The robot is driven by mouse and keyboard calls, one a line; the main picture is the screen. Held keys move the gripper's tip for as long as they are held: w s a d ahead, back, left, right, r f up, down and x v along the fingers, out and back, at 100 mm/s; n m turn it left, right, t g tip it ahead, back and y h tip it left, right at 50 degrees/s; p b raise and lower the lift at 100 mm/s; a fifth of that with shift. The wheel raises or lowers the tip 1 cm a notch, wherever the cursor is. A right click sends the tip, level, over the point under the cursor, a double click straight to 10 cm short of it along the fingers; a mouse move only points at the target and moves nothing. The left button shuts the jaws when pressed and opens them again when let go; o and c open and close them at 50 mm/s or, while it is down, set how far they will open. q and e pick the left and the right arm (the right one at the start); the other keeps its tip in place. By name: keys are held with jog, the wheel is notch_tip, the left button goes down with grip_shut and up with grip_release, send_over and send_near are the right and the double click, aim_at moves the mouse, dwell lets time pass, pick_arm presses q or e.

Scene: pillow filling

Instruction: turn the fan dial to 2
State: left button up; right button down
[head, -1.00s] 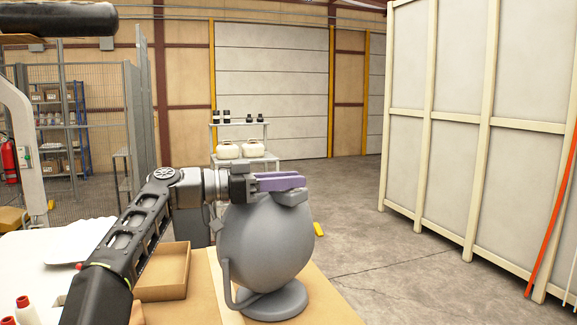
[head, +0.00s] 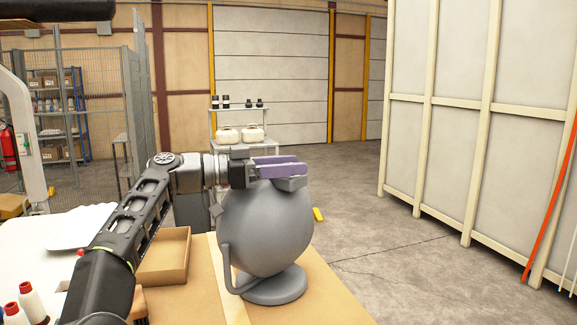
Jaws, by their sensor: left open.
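The fan (head: 265,228) is a rounded dark grey body on a round foot, standing on the table at the centre, seen from behind or the side. A small grey block (head: 291,184) sits at its top right. No dial face or number can be made out. My left gripper (head: 298,164) has purple fingers and is open at the top of the fan, just above the grey block. I cannot tell whether it touches. My right gripper is not in view.
A shallow cardboard box (head: 163,258) stands left of the fan on the tan table (head: 320,308). White bottles with red caps (head: 32,301) stand at the lower left. A shelf with white jars (head: 228,136) stands behind. The floor to the right is open.

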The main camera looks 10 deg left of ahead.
pick_arm(q)
jog(key=shift+s+a+f, duration=0.1)
jog(key=shift+s+a, duration=0.15)
jog(key=shift+a, duration=0.3)
jog(key=b+v, duration=0.1)
jog(key=v, duration=0.5)
jog(key=shift+s+a, duration=0.2)
jog(key=shift+a, duration=0.1)
